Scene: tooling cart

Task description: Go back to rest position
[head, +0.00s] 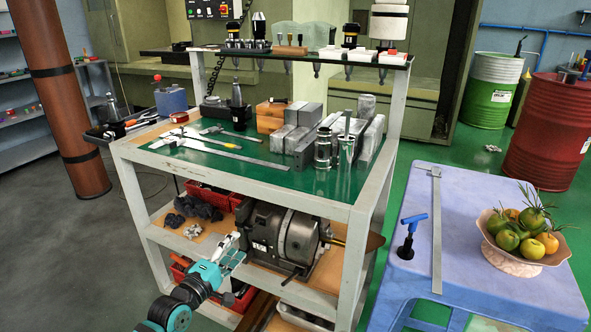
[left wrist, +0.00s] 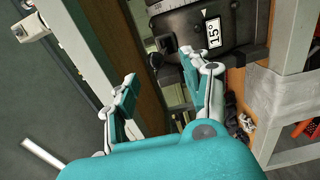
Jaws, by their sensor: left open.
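My left gripper (head: 232,252) comes in from the bottom left of the head view. I cannot tell whether a finger touches the cart or vise. My right gripper is not in view.
The cart's green top (head: 225,155) holds metal blocks, calipers and tool holders. Red bins (head: 215,195) sit on the lower shelves. A blue table (head: 400,285) at right carries a fruit bowl (head: 515,262) and a blue-handled tool (head: 408,240). The floor at left is clear.

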